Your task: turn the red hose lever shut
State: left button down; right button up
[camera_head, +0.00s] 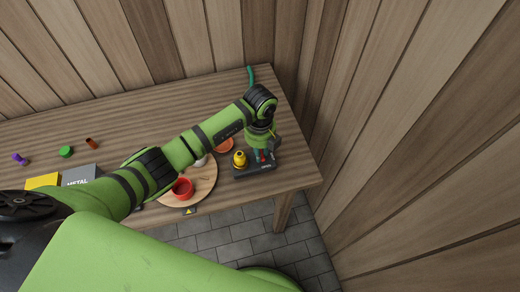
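A small red part (263,157), which looks like the lever, shows on a dark base block (241,173) near the right end of the workbench. My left gripper (263,150) points down directly over it, with its fingertips close to the red part. I cannot tell whether they touch it, and the fingers are too small and partly hidden to show whether they are open or shut. The wrist hides part of the block's far side. My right gripper is not in view.
A yellow fitting (239,159) stands on the block, left of the gripper. A round wooden board (206,187) with a red cup (182,188) lies farther left, under my arm. A green piece (250,75) stands at the back edge. Wooden walls close in behind and right.

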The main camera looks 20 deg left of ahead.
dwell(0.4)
pick_arm(q)
jog(key=m+b, duration=0.2)
jog(key=shift+w+a+f+m, duration=0.1)
jog(key=shift+w+m, duration=0.05)
jog(key=shift+m, duration=0.25)
jog(key=m+b, duration=0.3)
jog(key=m, duration=0.1)
jog(key=shift+w+m+b, duration=0.1)
jog(key=shift+m+b, duration=0.2)
jog(key=m+b, duration=0.7)
jog(key=shift+w+f, duration=0.1)
jog(key=shift+r+m+b, duration=0.2)
jog(key=shift+m+b, duration=1.6)
jog(key=shift+r, duration=0.1)
jog(key=c, duration=1.1)
grip_release()
